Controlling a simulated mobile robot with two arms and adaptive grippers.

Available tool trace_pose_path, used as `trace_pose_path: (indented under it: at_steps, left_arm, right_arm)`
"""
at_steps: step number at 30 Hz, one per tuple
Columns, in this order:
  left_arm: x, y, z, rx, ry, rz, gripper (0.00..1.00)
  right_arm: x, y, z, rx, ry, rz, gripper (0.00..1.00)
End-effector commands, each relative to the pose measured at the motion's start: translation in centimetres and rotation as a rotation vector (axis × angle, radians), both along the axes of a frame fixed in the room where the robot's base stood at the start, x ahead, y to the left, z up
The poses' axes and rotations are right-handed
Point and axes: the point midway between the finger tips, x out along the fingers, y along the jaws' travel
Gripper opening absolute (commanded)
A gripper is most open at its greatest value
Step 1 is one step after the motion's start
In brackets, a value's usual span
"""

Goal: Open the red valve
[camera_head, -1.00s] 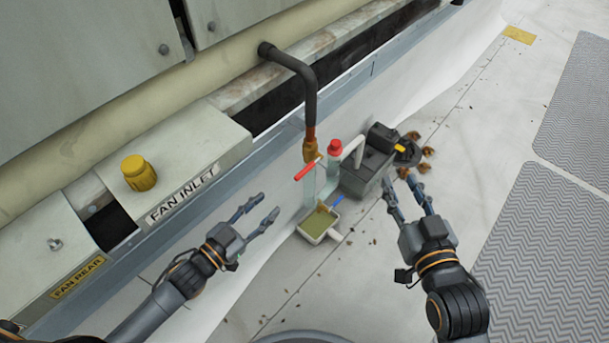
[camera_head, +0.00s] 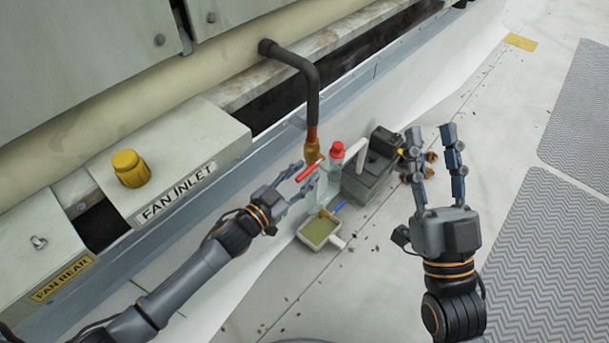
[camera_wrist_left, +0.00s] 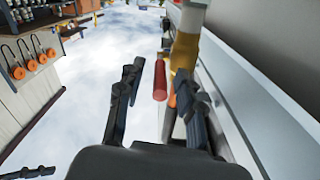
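The red valve handle (camera_head: 307,172) is a short red lever on the brass fitting (camera_head: 312,150) at the lower end of the dark bent pipe. My left gripper (camera_head: 301,181) is open right at the handle in the head view. In the left wrist view the handle (camera_wrist_left: 160,82) shows between the two spread fingers of my left gripper (camera_wrist_left: 155,85), closer to the right one. I cannot tell whether a finger touches it.
A red-capped clear bottle (camera_head: 336,155) stands behind the handle. The grey pump box (camera_head: 368,180) is to its right, and a shallow tray (camera_head: 320,229) lies below. The fan housing (camera_head: 170,160) with a yellow knob (camera_head: 130,168) is at left.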

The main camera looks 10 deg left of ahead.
Motion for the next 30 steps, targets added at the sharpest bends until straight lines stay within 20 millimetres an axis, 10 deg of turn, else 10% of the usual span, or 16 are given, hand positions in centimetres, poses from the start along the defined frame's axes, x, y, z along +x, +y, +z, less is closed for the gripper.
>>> trace_pose_path:
  at_steps: [13, 19, 30]
  left_arm:
    - [0.68, -0.52, 0.06, -0.001, 0.000, 0.000, 0.36]
    - [0.67, -0.51, 0.05, -0.001, 0.000, 0.000, 0.00]
    - [0.65, -0.49, -0.02, -0.002, -0.001, 0.000, 0.00]
  right_arm:
    - [-0.65, -0.06, 0.79, 0.016, -0.055, 0.003, 0.36]
    - [-0.63, -0.07, 0.77, 0.015, -0.054, 0.002, 0.36]
    - [-0.68, -0.09, 0.73, 0.016, -0.058, 0.002, 0.36]
